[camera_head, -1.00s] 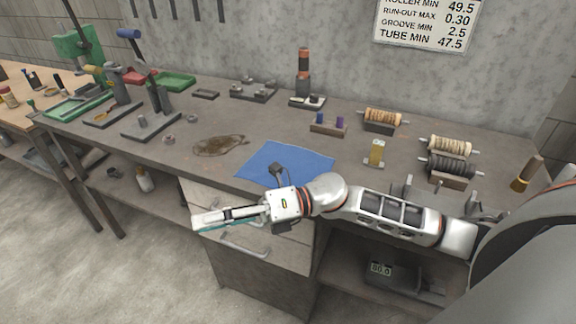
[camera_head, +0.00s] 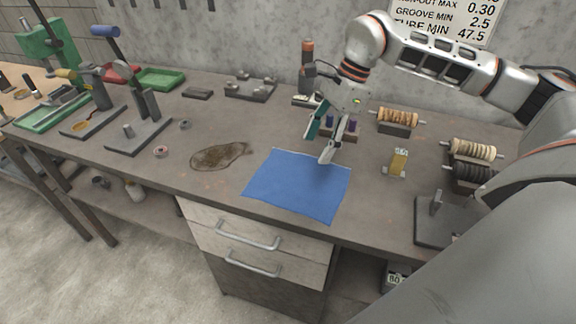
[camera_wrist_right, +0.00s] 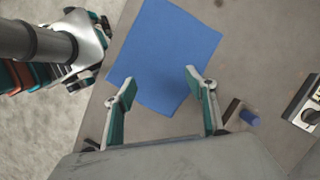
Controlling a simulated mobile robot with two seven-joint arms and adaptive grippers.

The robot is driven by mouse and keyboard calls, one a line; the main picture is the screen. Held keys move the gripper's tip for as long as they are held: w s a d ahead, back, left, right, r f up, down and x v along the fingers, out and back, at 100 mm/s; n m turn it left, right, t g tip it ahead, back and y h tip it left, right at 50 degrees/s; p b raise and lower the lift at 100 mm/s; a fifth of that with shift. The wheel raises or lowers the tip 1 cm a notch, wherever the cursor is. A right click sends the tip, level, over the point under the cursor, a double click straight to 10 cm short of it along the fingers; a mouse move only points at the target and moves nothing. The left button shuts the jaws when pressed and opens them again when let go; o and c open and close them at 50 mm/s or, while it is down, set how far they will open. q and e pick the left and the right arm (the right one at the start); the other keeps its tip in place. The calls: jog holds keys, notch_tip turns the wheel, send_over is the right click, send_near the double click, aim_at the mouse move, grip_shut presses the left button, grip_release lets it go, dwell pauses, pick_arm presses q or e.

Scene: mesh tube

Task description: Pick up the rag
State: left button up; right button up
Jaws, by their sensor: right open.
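The rag, a flat blue cloth (camera_head: 295,188), lies spread on the grey workbench (camera_head: 225,125) near its front edge. It also shows flat in the right wrist view (camera_wrist_right: 165,48). My right gripper (camera_head: 319,145) is open and empty, pointing down over the back right part of the rag. In the right wrist view its two fingertips (camera_wrist_right: 161,82) are apart, with blue cloth between and beyond them. The gripper appears to be above the cloth, not touching it. My left gripper is in neither view.
A brown stain-like patch (camera_head: 220,155) lies left of the rag. A block with purple pegs (camera_head: 338,130) stands just behind the gripper. A yellow piece (camera_head: 398,163) and wound spools (camera_head: 398,117) stand to the right. Metal stands (camera_head: 148,108) are at left.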

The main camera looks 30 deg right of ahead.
jog(key=b, duration=0.5)
send_near(299, 181)
jog(key=shift+x, duration=1.2)
jog(key=b+x, duration=0.1)
jog(key=x, duration=0.1)
jog(key=shift+f+b, duration=0.3)
jog(key=shift+f, duration=0.05)
jog(key=shift+w+a+f, duration=0.1)
jog(key=shift+a+f, duration=0.15)
jog(key=shift+f, duration=0.25)
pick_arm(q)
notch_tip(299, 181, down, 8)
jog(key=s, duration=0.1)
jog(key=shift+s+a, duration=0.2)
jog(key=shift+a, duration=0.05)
pick_arm(e)
jog(key=shift+f, duration=0.15)
jog(key=shift+a, duration=0.1)
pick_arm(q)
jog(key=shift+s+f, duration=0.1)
